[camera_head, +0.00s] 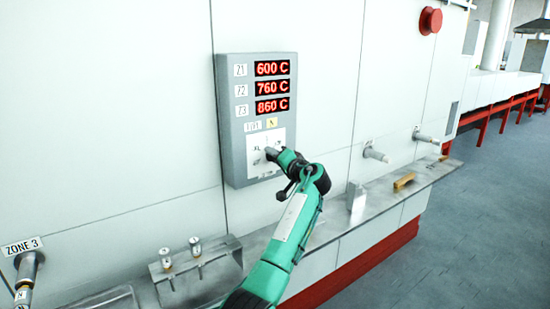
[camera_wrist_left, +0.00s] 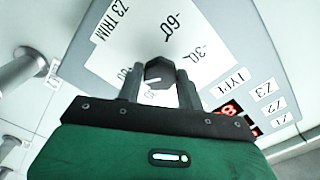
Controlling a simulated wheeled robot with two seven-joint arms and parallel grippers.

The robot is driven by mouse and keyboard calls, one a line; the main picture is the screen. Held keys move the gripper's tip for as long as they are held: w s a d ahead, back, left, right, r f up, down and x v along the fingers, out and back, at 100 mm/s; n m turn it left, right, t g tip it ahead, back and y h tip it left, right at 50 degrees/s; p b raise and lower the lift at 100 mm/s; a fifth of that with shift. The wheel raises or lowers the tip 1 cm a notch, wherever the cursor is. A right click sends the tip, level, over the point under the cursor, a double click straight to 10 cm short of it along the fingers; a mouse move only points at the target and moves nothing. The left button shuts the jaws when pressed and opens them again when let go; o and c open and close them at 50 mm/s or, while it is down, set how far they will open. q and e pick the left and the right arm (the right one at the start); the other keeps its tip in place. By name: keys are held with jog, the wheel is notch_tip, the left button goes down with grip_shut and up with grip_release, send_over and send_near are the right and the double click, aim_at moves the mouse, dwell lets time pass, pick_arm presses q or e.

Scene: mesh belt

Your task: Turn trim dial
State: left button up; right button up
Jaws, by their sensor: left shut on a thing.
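The trim dial (camera_wrist_left: 160,72) is a dark knob on a white scale plate (camera_wrist_left: 120,35), which carries printed numbers and the words "Z3 TRIM". My left gripper (camera_wrist_left: 158,88) is shut on the dial, with one finger on each side of it. In the head view my left gripper (camera_head: 271,155) reaches the lower part of the grey control panel (camera_head: 236,170) and hides the dial and part of the scale. The panel's red displays (camera_head: 272,87) read 600 C, 760 C and 860 C. My right gripper is not in view.
A metal ledge (camera_head: 335,222) runs below the panel, bearing a small metal block (camera_head: 356,203) and a wooden-looking piece (camera_head: 404,181). Pipe stubs (camera_head: 375,153) stick out of the wall. A red button (camera_head: 430,20) is at upper right. Grey floor (camera_head: 480,230) is clear on the right.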

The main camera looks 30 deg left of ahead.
pick_arm(q)
jog(key=o, duration=1)
jog(key=b+v, duration=0.4)
jog(key=v, duration=1)
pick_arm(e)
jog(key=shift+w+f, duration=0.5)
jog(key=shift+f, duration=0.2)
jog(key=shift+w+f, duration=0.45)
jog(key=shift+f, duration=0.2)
